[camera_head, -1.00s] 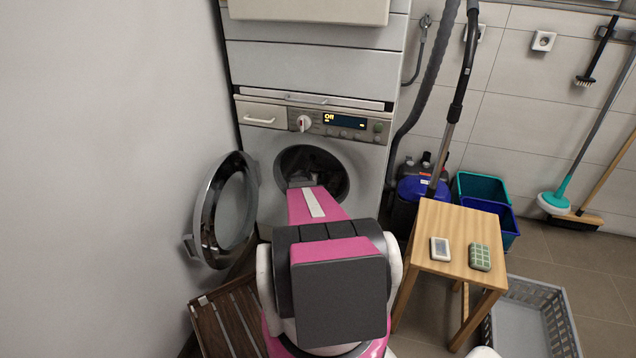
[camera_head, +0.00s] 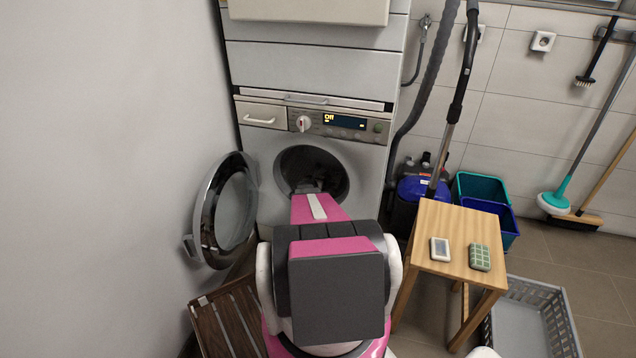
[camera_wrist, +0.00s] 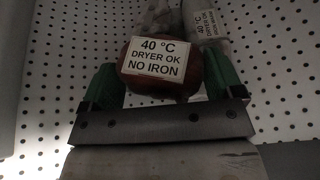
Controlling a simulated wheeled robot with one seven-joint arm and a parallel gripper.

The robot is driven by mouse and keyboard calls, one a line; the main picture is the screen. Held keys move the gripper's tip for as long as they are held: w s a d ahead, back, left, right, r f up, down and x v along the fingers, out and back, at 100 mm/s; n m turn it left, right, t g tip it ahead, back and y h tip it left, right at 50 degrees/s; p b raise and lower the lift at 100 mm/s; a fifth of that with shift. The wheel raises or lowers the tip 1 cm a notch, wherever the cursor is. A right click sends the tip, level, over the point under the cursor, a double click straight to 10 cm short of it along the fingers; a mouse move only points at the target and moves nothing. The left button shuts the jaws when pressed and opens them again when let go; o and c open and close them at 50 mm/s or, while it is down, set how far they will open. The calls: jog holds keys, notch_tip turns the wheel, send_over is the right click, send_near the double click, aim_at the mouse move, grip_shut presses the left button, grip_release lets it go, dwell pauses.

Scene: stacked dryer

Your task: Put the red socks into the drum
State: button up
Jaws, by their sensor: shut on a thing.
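In the wrist view, my gripper (camera_wrist: 162,88) has its green fingers on either side of a dark red bundle, the red socks (camera_wrist: 178,86). The socks carry a white label reading "40 °C DRYER OK NO IRON". My gripper is shut on them. The perforated metal drum wall (camera_wrist: 60,55) surrounds the gripper. In the head view the drum opening (camera_head: 330,172) is dark, and my arm reaches into its lower part. The gripper and socks are hidden there.
Greyish items (camera_wrist: 207,20), one with a similar label, lie beyond the socks in the drum. The round door (camera_head: 226,212) stands open at left. A wooden stool (camera_head: 455,232) with two small devices stands at right. A grey crate (camera_head: 560,325) is on the floor.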

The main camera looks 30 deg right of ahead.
jog(key=shift+f, duration=0.5)
jog(key=o, duration=0.7)
jog(key=shift+r, duration=0.4)
jog(key=shift+s+a+r, duration=0.2)
jog(key=shift+a+r, duration=0.05)
jog(key=shift+r, duration=0.05)
jog(key=v, duration=1.1)
jog(key=shift+s+a, duration=0.15)
jog(key=shift+a, duration=0.05)
